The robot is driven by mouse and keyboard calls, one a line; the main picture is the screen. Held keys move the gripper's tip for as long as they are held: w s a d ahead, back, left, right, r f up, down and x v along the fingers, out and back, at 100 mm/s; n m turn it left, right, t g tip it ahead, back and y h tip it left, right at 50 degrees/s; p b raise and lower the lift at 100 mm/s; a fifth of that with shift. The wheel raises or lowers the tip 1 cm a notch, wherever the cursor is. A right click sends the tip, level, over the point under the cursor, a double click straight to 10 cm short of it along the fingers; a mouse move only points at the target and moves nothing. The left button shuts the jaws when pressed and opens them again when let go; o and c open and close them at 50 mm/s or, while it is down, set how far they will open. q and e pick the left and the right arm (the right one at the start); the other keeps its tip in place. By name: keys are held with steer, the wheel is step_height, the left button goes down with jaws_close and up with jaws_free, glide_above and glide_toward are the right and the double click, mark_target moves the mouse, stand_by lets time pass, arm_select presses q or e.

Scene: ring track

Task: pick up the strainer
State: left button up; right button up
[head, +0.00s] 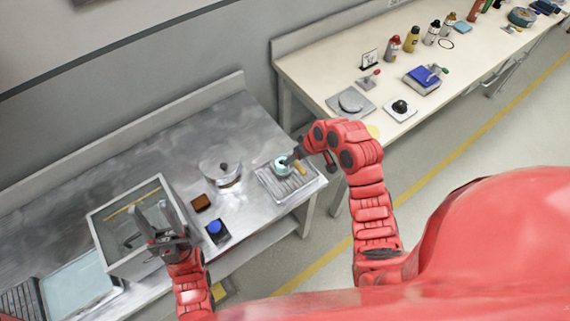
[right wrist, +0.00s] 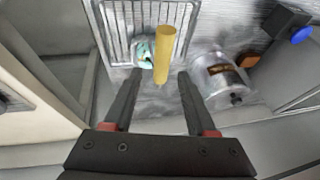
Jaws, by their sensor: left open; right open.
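The strainer (head: 282,163) looks like a small teal-and-white round piece with a yellow handle, lying on a wire rack (head: 272,190) at the right end of the metal counter. In the right wrist view its yellow handle (right wrist: 165,45) points toward me, between and beyond the fingertips. My right gripper (head: 293,160) is just over the strainer; in its wrist view the gripper (right wrist: 158,74) is open, with a finger on either side of the handle's line. Contact cannot be told. My left gripper (head: 152,222) is open and empty above the grey sink box.
A glass-lidded pot (head: 221,174) stands left of the rack, with a brown block (head: 201,203) and a blue-topped dark item (head: 216,229) nearby. The open grey box (head: 112,240) is further left. A cream table (head: 330,68) with bottles and devices lies at the right.

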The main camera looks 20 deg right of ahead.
steer(key=shift+x, duration=1.05)
jaws_close()
stand_by(0.6)
